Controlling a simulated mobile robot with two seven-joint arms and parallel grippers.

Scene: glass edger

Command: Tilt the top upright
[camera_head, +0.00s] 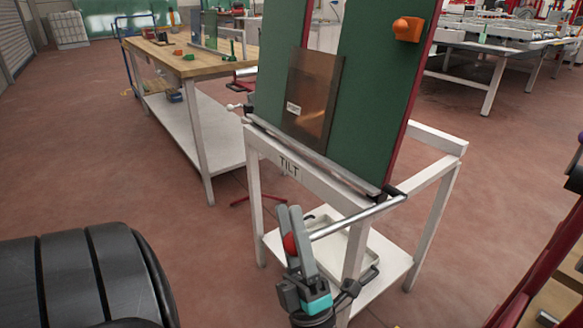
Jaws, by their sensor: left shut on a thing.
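The tilt table's top (378,92) is a pair of dark green panels with a gap between them, standing steeply above a white frame marked TILT (290,167). A brownish glass sheet (313,95) with a small white label rests against the panels, its lower edge at the ledge (318,158) along the bottom. A silver lever (355,219) runs from the top's lower right corner to a red ball knob (290,244). My left gripper (292,228) is shut around the knob, in front of the frame. My right gripper is not in view.
A wooden workbench (222,61) with small items stands behind on the left. The frame's lower shelf (391,262) holds a pale tray. A table with machinery (480,45) stands back right.

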